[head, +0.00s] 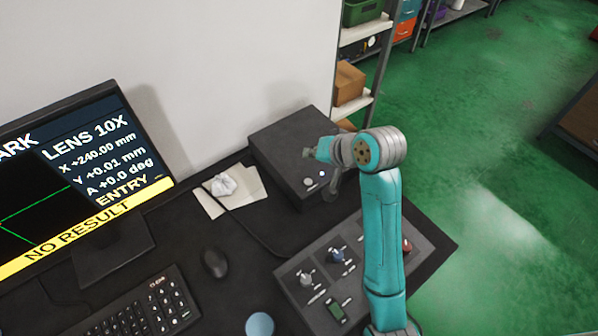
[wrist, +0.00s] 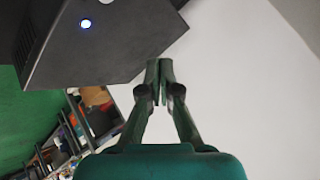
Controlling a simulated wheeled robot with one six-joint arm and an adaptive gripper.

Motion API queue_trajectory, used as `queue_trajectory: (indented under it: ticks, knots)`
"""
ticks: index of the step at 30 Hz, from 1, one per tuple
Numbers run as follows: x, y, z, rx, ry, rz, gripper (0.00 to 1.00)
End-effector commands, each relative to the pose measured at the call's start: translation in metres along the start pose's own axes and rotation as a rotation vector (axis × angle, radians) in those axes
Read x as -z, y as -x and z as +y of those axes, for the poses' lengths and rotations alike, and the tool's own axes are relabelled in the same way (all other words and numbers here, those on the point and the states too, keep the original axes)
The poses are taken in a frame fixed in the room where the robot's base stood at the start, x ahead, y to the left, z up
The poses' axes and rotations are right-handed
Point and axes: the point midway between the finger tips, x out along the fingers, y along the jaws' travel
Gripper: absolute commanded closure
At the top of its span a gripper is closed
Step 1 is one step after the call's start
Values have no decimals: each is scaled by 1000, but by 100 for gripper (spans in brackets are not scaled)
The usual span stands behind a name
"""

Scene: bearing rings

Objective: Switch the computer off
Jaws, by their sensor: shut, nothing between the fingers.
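The computer (head: 275,148) is a dark box at the back of the desk against the wall. Its front face has a pale round button (head: 308,181) and a small bluish-white light (head: 322,173). In the wrist view the computer (wrist: 120,45) fills the upper left, with a bright round spot rimmed in blue (wrist: 86,23) on its face. My gripper (head: 309,153) is at the computer's front right in the head view, partly covering it. In the wrist view my gripper (wrist: 158,70) has its fingertips together and empty. Whether it touches the computer, I cannot tell.
The monitor (head: 75,180) is lit and reads "NO RESULT". A keyboard (head: 135,308), a mouse (head: 215,263) and papers (head: 250,188) with a crumpled ball (head: 223,185) lie on the desk. A control panel (head: 318,262) with knobs is in front of the computer. Shelving (head: 352,110) stands behind.

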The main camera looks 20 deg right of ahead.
Motion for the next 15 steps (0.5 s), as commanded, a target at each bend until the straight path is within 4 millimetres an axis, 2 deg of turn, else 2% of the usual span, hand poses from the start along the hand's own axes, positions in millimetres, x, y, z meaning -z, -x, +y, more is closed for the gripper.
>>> queue_trajectory:
  ticks: [10, 15]
  knots:
    - [-1, -1, 1, 0, 0, -1, 100]
    - [-6, -8, 6, 0, 0, -1, 100]
